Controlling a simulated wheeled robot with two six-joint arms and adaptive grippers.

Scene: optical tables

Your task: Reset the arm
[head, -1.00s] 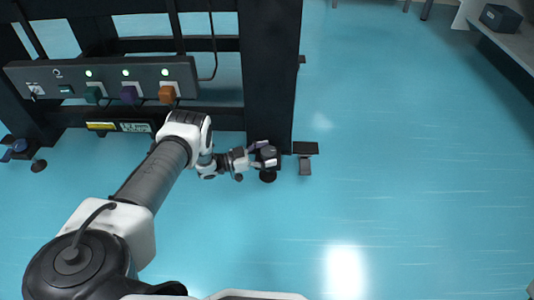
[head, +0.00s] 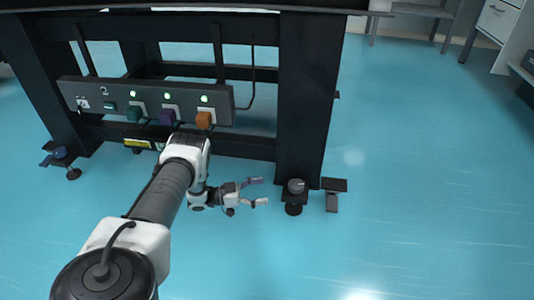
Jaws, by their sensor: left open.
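My left arm comes in from the lower left of the head view and reaches toward the foot of the black table frame (head: 305,110). My left gripper (head: 262,192) is open and empty, its two fingers pointing right. It is above the blue floor, a little left of the table leg's foot with a round grey knob (head: 295,187). A clear gap shows between the fingertips and the knob. My right gripper is not in view.
A grey power strip (head: 150,103) with green lights and green, purple and orange plugs (head: 204,119) runs along the frame behind my arm. Another foot (head: 61,157) stands at the left. Open blue floor (head: 430,190) lies to the right. A white cabinet (head: 497,20) stands at the back right.

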